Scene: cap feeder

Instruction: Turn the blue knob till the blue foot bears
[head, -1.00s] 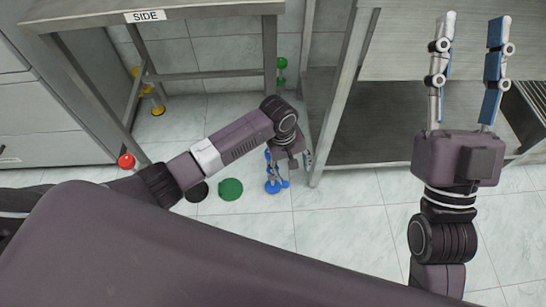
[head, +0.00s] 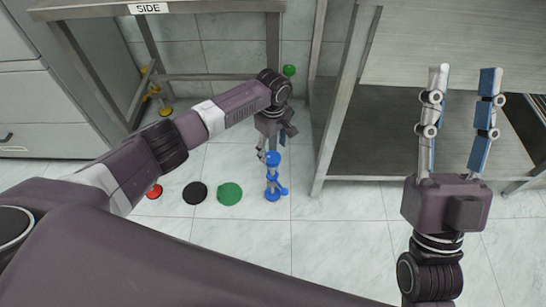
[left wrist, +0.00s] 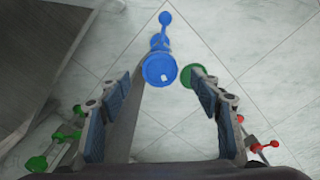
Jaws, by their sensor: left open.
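The blue knob (head: 273,159) sits above the blue foot (head: 272,195), low at the near right leg of the side table. A small blue tab sticks out beside the foot. In the left wrist view the knob's round face (left wrist: 159,72) with a small white mark lies just ahead, between the lines of the fingers. My left gripper (head: 272,151) points down above the knob and is open; its fingertips (left wrist: 165,80) appear clear of the knob. I cannot tell whether the foot touches the floor. My right gripper (head: 462,72) is open and empty, pointing up in the picture.
The side table (head: 205,8) stands above; a metal bench (head: 455,40) is at right. Drawers (head: 30,110) are at left. The tiled floor in front is clear.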

